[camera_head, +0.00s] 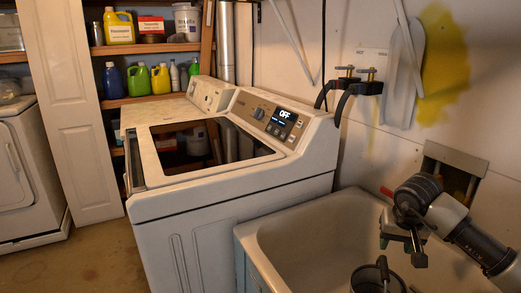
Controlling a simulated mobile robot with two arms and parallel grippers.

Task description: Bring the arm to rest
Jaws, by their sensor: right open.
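My right gripper (403,246) hangs over the right part of the utility sink (290,215), its arm coming in from the right edge. Its two dark fingers point down and stand apart, with nothing seen between them. A dark round thing (378,279) shows in the basin at the bottom edge, below the right gripper. It is cut off by the frame, and I cannot tell what it is. My left gripper is not clearly seen.
A white washer (235,190) with a glass lid and a display reading OFF stands left of the sink. Black taps (357,80) are on the wall behind. Shelves (150,98) hold several bottles and jugs. Floor (90,262) is clear at lower left.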

